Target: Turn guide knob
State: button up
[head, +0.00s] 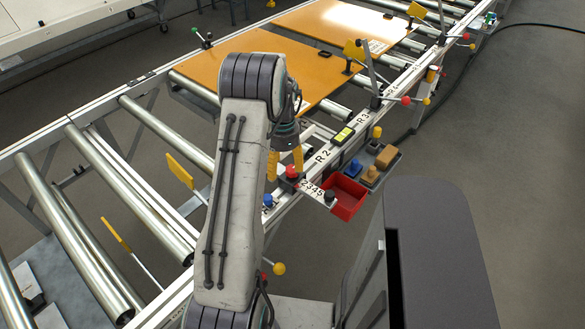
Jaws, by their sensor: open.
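My gripper (285,163) hangs over the near rail of the roller conveyor with its yellow fingers apart. A red knob (291,172) shows just below and between the fingertips; I cannot tell whether they touch it. A black knob (330,196) sits on a white plate (313,188) marked with numbers, right of my gripper. A blue knob (267,201) is lower left, partly behind my arm. Nothing in view marks which of these is the guide knob.
A red tray (347,198) and a grey tray with blue and tan parts (378,165) hang outside the rail. Orange panels (325,85) lie on the rollers behind. Levers with red and yellow balls (406,100) rise along the rail.

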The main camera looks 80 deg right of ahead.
aim_at(292, 169)
jog(key=d+m, duration=0.1)
jog(key=m, duration=0.1)
jog(key=s+d+m, duration=0.1)
jog(key=m, duration=0.1)
jog(key=s+d+m, duration=0.1)
jog(key=d+m, duration=0.1)
jog(key=shift+f+h, duration=0.1)
jog(key=shift+h, duration=0.3)
jog(key=m, duration=0.2)
jog(key=d+m, duration=0.1)
jog(key=m, duration=0.1)
jog(key=shift+d+r+m, duration=0.2)
jog(key=shift+m, duration=0.1)
jog(key=shift+f+p, duration=0.55)
jog(key=shift+f, duration=3)
jog(key=shift+o, duration=0.2)
jog(key=c, duration=1.2)
jog(key=shift+c, duration=0.2)
